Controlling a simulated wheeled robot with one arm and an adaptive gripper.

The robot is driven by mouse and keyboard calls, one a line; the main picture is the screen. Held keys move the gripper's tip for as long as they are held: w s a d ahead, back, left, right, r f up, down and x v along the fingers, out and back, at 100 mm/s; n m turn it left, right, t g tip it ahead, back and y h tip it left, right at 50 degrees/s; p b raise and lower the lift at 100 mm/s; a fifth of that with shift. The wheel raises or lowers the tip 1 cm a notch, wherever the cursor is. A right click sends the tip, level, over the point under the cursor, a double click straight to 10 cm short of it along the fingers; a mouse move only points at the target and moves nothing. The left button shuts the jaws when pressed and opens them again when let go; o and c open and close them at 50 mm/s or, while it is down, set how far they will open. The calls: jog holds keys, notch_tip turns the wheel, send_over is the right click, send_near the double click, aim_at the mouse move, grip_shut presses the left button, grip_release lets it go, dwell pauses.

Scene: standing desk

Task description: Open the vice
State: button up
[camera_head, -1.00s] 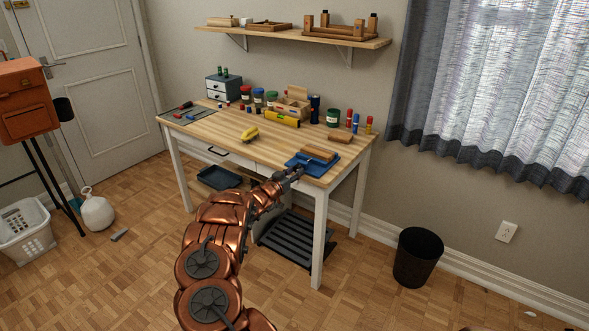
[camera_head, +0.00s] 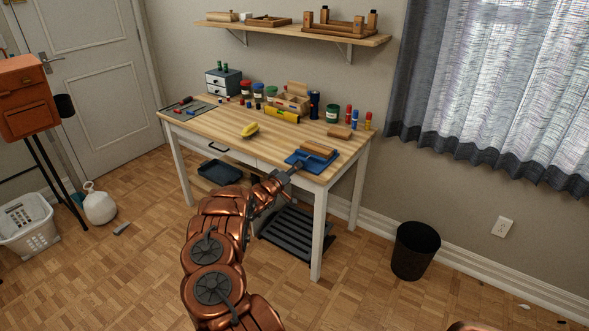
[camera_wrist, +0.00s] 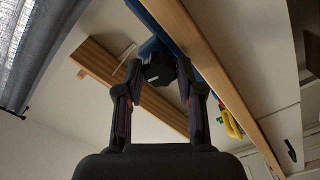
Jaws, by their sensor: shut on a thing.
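The blue vice (camera_head: 300,160) sits at the front right edge of the wooden desk, with a wooden piece (camera_head: 320,149) at it. My gripper (camera_head: 290,170) is at the vice's front, just past the desk edge. In the wrist view, my gripper's two fingers (camera_wrist: 160,82) close from both sides on a dark vice handle (camera_wrist: 158,70). Blue vice metal (camera_wrist: 186,75) shows behind the fingers, under the desk's wooden edge (camera_wrist: 205,55). How wide the vice jaws stand apart is too small to tell.
The desk (camera_head: 215,125) holds a yellow object (camera_head: 250,130), a wooden block (camera_head: 339,132), jars and a small drawer unit (camera_head: 223,82) farther back. A black bin (camera_head: 414,252) stands on the floor at right. A dark rack (camera_head: 290,236) lies under the desk.

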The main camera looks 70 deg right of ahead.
jog(key=shift+f+n, duration=0.1)
jog(key=shift+n, duration=0.2)
jog(key=o, duration=1.1)
jog(key=shift+o, duration=0.2)
jog(key=shift+a, duration=0.1)
jog(key=v, duration=1.1)
jog(key=shift+a, duration=0.4)
jog(key=shift+w, duration=0.1)
